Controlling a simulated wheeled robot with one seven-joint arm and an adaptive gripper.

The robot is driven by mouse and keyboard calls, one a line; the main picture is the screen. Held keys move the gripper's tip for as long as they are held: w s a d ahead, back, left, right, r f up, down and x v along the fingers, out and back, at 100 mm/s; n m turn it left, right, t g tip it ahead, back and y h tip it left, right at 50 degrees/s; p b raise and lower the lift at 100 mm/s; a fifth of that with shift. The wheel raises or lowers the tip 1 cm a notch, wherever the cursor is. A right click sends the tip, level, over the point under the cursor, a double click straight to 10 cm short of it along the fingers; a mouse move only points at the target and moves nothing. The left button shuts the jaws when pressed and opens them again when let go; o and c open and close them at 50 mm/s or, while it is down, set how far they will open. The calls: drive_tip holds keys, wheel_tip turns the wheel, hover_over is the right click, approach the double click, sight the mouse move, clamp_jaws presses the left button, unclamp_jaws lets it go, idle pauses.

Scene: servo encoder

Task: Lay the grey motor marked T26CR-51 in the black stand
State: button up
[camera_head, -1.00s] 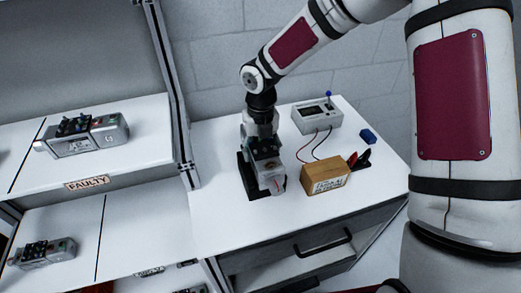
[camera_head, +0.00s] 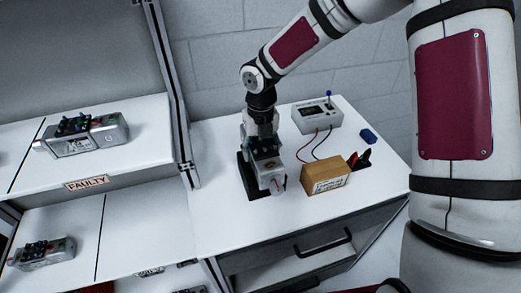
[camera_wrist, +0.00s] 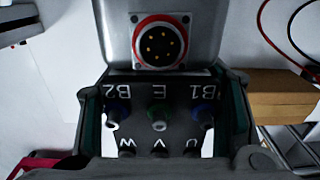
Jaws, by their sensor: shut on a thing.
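The grey motor (camera_head: 271,183) is at the black stand (camera_head: 247,180) on the white bench; its near end points toward the front. In the wrist view the motor (camera_wrist: 185,25) shows a red-ringed round connector and a terminal block lettered B2, E, B1 and W, V, U. My gripper (camera_head: 264,148) comes down from above and is shut on the motor. In the wrist view the fingers of my gripper (camera_wrist: 162,115) stand on either side of the terminal block. My gripper and the motor hide much of the stand, so I cannot tell whether the motor rests fully in it. The marking T26CR-51 is not readable.
Other grey motors lie on the left upper shelf (camera_head: 140,150), marked FAULTY, and the lower shelf.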

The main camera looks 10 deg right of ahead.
drive_tip(key=shift+f+b, duration=0.5)
drive_tip(key=shift+f, duration=0.9)
idle(0.5)
drive_tip(key=o, duration=1.7)
drive_tip(key=shift+o, duration=0.2)
drive_tip(key=shift+f, duration=0.1)
wheel_tip(320, 180, up, 12)
drive_tip(key=shift+r, duration=0.1)
